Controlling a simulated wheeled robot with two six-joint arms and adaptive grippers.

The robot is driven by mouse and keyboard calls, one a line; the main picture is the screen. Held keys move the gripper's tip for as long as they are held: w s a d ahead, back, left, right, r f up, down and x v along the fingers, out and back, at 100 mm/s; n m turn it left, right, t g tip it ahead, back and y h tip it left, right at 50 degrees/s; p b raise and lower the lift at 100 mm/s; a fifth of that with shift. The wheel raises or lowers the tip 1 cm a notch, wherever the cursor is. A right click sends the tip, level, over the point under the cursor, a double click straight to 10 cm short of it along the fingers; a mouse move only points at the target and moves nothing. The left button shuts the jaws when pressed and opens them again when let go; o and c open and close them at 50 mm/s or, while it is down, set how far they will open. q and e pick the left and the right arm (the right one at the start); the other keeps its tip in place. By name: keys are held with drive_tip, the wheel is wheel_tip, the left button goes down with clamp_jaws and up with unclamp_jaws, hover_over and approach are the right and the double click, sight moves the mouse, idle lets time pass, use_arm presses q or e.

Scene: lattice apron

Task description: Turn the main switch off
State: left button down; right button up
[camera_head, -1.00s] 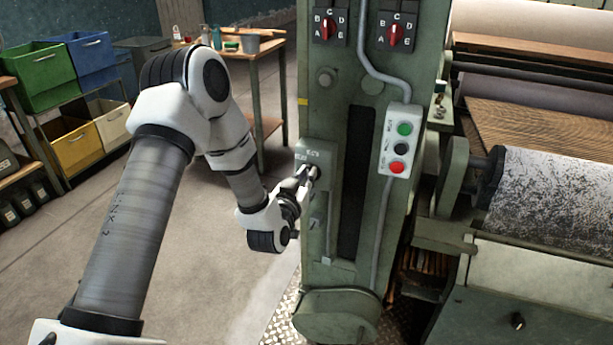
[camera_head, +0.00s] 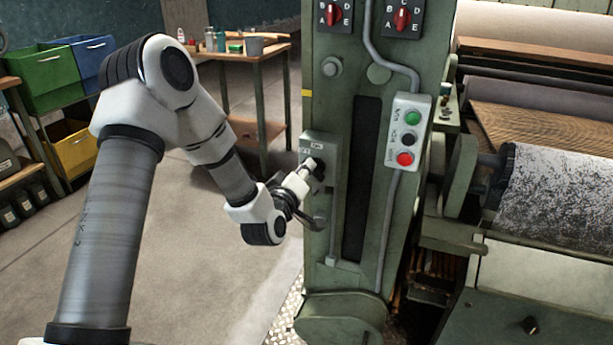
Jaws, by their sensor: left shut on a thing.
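The main switch box (camera_head: 318,146) is a small grey-green box on the left part of the green machine column. My left gripper (camera_head: 314,172) is at the front of this box, shut on the switch handle. The gripper covers most of the handle, so I cannot read its position. The lettering on the box is too small to read surely. My right gripper is not in view.
A push-button box (camera_head: 408,132) with green, black and red buttons sits right of the switch on the green column (camera_head: 345,230). Two red rotary knobs (camera_head: 402,18) are above. A speckled roller (camera_head: 560,195) is at right. A workbench (camera_head: 240,58) and coloured bins (camera_head: 45,75) stand behind my arm.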

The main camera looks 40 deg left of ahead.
use_arm(q)
drive_tip(key=shift+s+a+f+n+b, duration=0.1)
drive_tip(key=shift+f+n+b, duration=0.1)
drive_tip(key=shift+n+b, duration=1)
drive_tip(key=shift+w+a+f+n+b, duration=0.1)
drive_tip(key=shift+f+n+b, duration=0.15)
drive_tip(key=shift+n+b, duration=0.9)
drive_tip(key=shift+s+a+f+n+b, duration=0.15)
drive_tip(key=shift+n+b, duration=0.35)
drive_tip(key=shift+n, duration=1.35)
drive_tip(key=shift+d, duration=0.1)
drive_tip(key=c, duration=1.2)
unclamp_jaws()
drive_tip(key=v, duration=0.7)
drive_tip(key=shift+s+d, duration=0.1)
drive_tip(key=shift+s, duration=0.05)
